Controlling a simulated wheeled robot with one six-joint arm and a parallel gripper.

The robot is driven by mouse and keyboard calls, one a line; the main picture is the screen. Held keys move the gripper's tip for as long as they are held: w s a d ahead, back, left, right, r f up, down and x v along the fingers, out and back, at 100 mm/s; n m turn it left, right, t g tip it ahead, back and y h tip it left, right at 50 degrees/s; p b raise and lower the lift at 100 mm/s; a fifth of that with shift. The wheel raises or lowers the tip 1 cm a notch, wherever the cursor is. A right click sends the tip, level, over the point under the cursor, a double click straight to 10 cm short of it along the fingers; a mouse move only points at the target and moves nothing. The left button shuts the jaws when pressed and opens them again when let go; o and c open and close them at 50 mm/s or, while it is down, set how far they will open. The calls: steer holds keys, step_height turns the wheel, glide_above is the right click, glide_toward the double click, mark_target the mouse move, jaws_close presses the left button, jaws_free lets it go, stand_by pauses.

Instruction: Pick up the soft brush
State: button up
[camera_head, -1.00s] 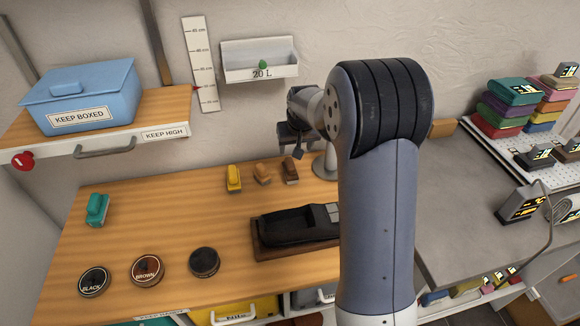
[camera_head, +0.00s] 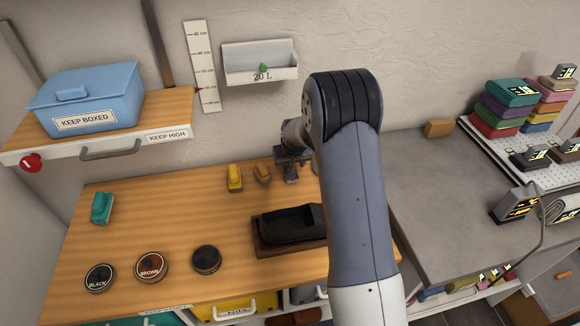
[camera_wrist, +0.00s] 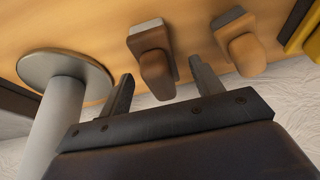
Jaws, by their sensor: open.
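Several small brushes stand on the wooden bench; I cannot tell from any label which is the soft one. In the wrist view a dark brown brush (camera_wrist: 152,52) lies ahead of my gripper (camera_wrist: 160,68), its rounded end between the two parted fingers. I cannot tell whether they touch it. A tan brush (camera_wrist: 238,42) and a yellow brush (camera_wrist: 302,35) are to its right. In the head view my gripper (camera_head: 290,168) is low over the bench, hiding the dark brush, beside the tan brush (camera_head: 263,174) and yellow brush (camera_head: 235,178). A teal brush (camera_head: 102,208) is far left.
A grey post on a round base (camera_wrist: 62,78) stands close left of my gripper in the wrist view. Polish tins (camera_head: 150,266) stand front left. The bench's middle left is clear.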

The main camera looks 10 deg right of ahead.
steer(key=shift+w+f, duration=0.2)
steer(key=shift+f, duration=0.3)
steer(key=shift+c, duration=0.3)
steer(key=c, duration=1)
steer(key=shift+r, duration=0.15)
steer(key=shift+c, duration=0.2)
step_height(320, 180, up, 10)
steer(key=shift+f+b, duration=0.1)
steer(key=shift+b, duration=0.95)
